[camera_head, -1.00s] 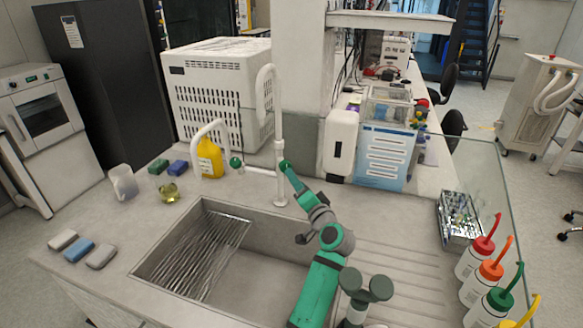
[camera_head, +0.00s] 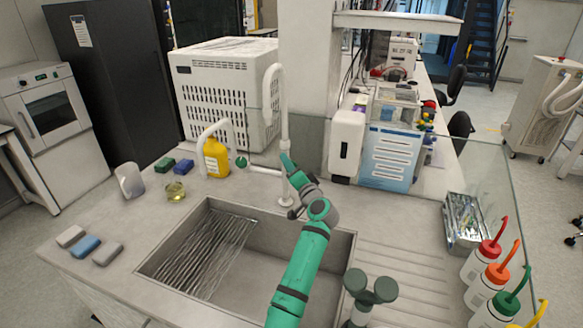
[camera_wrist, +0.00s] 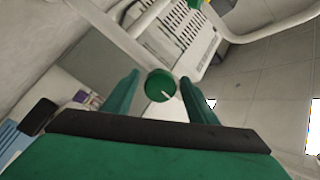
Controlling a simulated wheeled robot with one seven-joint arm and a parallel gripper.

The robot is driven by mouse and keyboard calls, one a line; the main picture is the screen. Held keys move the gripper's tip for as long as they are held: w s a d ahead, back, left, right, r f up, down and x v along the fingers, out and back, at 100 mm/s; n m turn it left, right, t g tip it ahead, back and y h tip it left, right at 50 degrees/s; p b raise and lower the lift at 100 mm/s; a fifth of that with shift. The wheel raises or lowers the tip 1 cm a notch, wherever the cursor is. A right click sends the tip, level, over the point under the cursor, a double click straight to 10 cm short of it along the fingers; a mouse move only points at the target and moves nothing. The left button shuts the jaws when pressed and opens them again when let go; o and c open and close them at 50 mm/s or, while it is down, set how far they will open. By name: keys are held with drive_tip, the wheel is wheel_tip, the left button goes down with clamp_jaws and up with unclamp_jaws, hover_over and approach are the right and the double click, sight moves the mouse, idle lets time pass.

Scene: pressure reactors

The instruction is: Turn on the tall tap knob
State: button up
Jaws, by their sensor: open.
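The tall white tap (camera_head: 273,95) rises behind the sink and bends over at its top. My gripper (camera_head: 287,160) is at the tall tap's post, and its fingers hide that part of the post. In the wrist view, a round green knob (camera_wrist: 160,85) with a white line on its face sits between the tips of my open gripper (camera_wrist: 160,79). A gap shows between the knob and each finger. A second green knob (camera_head: 242,162) is left of my gripper, by the shorter white tap (camera_head: 213,130).
The sink (camera_head: 230,250) with a wire rack lies below my arm. A yellow bottle (camera_head: 216,160) stands behind the short tap. A blue-fronted box (camera_head: 390,155) and a white dispenser (camera_head: 345,142) stand to the right. Wash bottles (camera_head: 480,262) line the right edge.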

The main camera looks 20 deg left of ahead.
drive_tip(key=c, duration=1.1)
drive_tip(key=shift+n, duration=0.3)
drive_tip(key=n, duration=0.9)
drive_tip(key=shift+n, duration=0.3)
drive_tip(key=o, duration=1.1)
